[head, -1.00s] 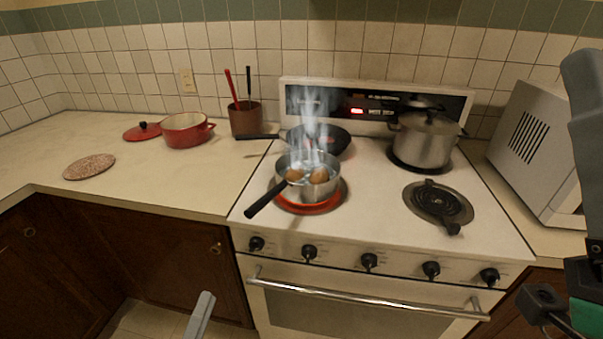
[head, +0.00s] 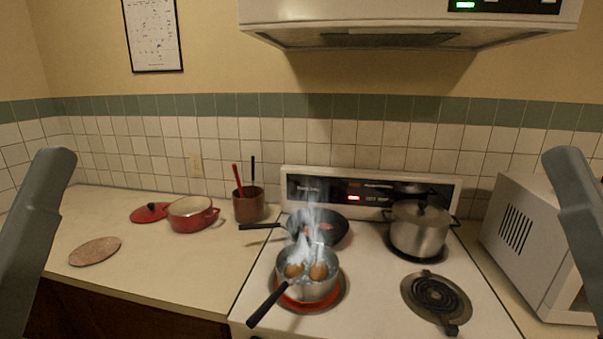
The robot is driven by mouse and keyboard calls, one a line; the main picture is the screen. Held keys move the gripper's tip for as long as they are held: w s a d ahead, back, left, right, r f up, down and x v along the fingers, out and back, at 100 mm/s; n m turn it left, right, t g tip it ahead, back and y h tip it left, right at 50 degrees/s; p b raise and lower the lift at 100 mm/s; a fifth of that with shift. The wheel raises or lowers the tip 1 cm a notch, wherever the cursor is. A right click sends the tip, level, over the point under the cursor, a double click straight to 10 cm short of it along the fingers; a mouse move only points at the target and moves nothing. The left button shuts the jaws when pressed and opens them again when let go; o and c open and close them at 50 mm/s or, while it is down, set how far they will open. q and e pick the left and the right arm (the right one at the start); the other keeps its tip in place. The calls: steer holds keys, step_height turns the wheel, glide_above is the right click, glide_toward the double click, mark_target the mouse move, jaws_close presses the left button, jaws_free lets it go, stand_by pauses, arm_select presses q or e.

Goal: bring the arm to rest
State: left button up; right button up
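Both of my arms show in the head view, one grey link at the far left edge and one at the far right edge. Neither gripper's fingertips are in the picture. A saucepan (head: 306,287) with a black handle sits on the glowing red front left burner (head: 338,296). It holds water and brown eggs (head: 318,271), and steam rises from it. Nothing of mine touches the pans or the stove.
A frying pan (head: 328,234) and a lidded steel pot (head: 420,231) stand on the back burners. The front right burner (head: 433,291) is bare. A microwave (head: 528,240) stands right. A red pot (head: 190,215), its lid (head: 150,213), a utensil crock (head: 248,204) and a round trivet (head: 95,251) occupy the left counter.

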step_height(320, 180, up, 31)
steer(key=p, duration=2.8)
